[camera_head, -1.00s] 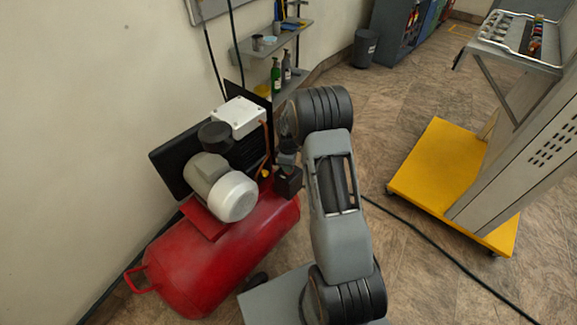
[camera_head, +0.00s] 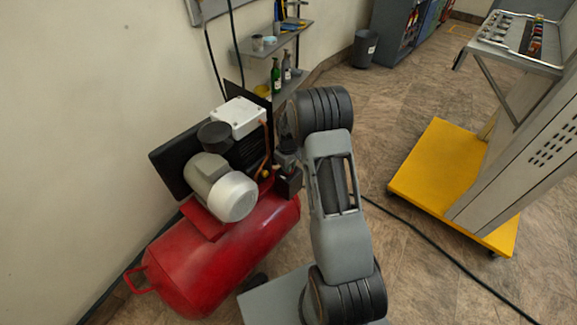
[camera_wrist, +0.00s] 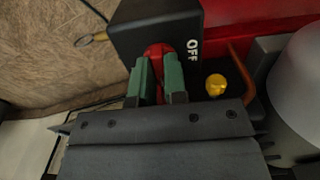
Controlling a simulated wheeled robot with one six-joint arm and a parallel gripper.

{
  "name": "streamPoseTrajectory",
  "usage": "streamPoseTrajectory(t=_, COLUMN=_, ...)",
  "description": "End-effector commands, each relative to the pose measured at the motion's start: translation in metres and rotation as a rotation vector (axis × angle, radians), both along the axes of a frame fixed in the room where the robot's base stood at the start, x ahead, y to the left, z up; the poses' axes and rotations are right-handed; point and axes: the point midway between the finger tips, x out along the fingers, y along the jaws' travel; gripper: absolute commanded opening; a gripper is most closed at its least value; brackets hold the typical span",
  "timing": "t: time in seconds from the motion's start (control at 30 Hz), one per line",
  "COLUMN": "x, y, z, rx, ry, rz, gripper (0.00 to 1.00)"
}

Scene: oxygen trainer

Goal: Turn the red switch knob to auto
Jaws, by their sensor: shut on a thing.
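The red switch knob (camera_wrist: 158,50) sits on a black switch box (camera_wrist: 128,38) with white OFF lettering to its right in the wrist view. The two green-tipped fingers of my gripper (camera_wrist: 158,75) stand on either side of the knob and are shut on it. Any auto mark is hidden or out of view. In the head view the black box (camera_head: 289,182) shows beside the red compressor tank (camera_head: 215,262), and the knob and fingertips are hidden by my arm.
A yellow knob (camera_wrist: 215,84) lies just right of the fingers, near a copper pipe (camera_wrist: 241,68) and a pale motor cover (camera_wrist: 300,85). A yellow-based trolley (camera_head: 440,180) stands to the right. A black cable (camera_head: 420,235) crosses the floor.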

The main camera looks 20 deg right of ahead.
Motion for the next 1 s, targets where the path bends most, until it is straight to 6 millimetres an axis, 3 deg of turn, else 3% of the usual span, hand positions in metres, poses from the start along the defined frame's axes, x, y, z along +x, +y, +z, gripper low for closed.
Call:
streamPoseTrajectory(t=0.33, x=0.000, y=0.000, z=0.000, rx=0.001, ry=0.000, rz=-0.006, gripper=0.00)
streamPoseTrajectory(t=0.37, x=0.000, y=0.000, z=0.000, rx=0.001, ry=0.000, rz=-0.006, gripper=0.14)
streamPoseTrajectory(t=0.63, x=0.000, y=0.000, z=0.000, rx=0.001, ry=0.000, rz=-0.004, gripper=0.38)
streamPoseTrajectory(t=0.87, x=0.000, y=0.000, z=0.001, rx=0.000, ry=0.000, rz=-0.003, gripper=0.38)
streamPoseTrajectory(t=1.0, x=0.001, y=0.000, z=0.012, rx=0.000, ry=-0.002, rz=-0.003, gripper=0.38)
